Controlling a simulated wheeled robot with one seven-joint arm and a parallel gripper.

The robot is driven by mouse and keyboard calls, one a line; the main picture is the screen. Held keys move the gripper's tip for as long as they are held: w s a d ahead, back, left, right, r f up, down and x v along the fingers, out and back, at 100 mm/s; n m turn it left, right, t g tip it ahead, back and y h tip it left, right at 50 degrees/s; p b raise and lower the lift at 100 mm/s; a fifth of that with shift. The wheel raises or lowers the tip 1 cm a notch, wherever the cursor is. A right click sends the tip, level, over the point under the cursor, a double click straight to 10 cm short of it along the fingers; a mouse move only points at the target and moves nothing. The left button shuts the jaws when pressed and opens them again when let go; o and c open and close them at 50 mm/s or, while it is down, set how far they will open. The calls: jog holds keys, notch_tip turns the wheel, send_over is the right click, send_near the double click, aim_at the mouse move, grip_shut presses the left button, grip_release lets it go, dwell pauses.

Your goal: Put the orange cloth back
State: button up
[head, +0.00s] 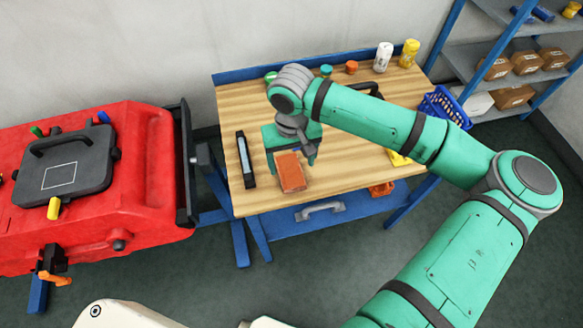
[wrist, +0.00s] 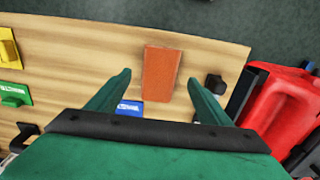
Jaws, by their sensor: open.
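The orange cloth (head: 290,172) is a flat-looking, brick-shaped orange piece near the front edge of the wooden workbench (head: 232,185). In the wrist view the orange cloth (wrist: 161,68) lies upright in the picture, between and a little beyond the fingertips. My gripper (head: 291,155) is open and empty over the bench, pointing down, just behind the cloth in the head view. In the wrist view its fingers (wrist: 159,80) stand apart on either side of the cloth's near end. I cannot tell how high they are above it.
A black-framed tool (head: 245,160) lies left of the cloth. The red scrubber tank (head: 150,150) stands left of the bench. Bottles (head: 384,57) and caps line the back edge; a blue basket (head: 444,106) sits at right. A blue labelled piece (wrist: 128,108) lies near the fingers.

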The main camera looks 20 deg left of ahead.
aim_at(292, 173)
notch_tip(292, 173, up, 7)
dwell(0.3)
jog(key=shift+r, duration=0.1)
dwell(0.4)
